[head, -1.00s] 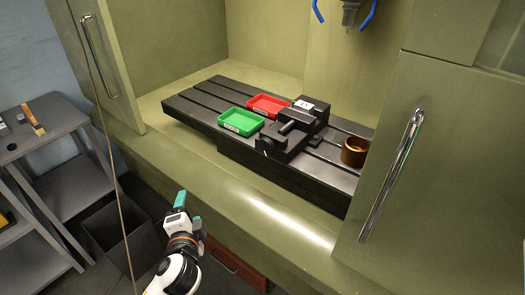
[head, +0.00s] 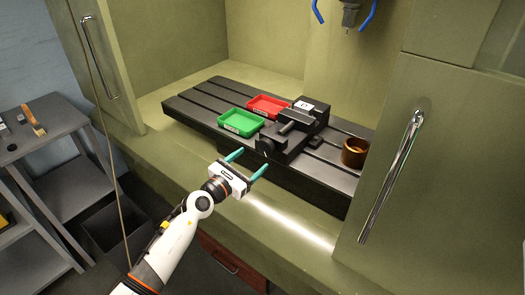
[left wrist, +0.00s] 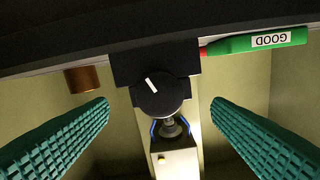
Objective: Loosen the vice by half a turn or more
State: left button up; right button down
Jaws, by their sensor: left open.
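The black vice (head: 294,130) sits on the slotted machine table, with its round handle end facing me at the front (head: 266,146). In the left wrist view the round black knob (left wrist: 159,95) with a white mark shows between my fingers, some way ahead of them. The white mark is tilted, its upper end to the left. My left gripper (head: 250,163) is open and empty in front of the vice, apart from it, with teal fingers spread. The fingers also show at both sides of the left wrist view (left wrist: 160,130). My right gripper is not in view.
A green tray (head: 222,118) and a red tray (head: 254,111) lie left of the vice on the machine table (head: 190,102). A brown cup (head: 354,164) stands to its right. Cabinet doors with metal handles (head: 391,175) flank the opening. A spindle (head: 350,14) hangs above.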

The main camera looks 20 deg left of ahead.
aim_at(264, 150)
pick_arm(q)
jog(key=b+x, duration=0.1)
jog(key=x, duration=0.5)
jog(key=shift+w, duration=0.25)
jog(key=c, duration=1)
jog(key=shift+o, duration=0.2)
jog(key=shift+n, duration=0.3)
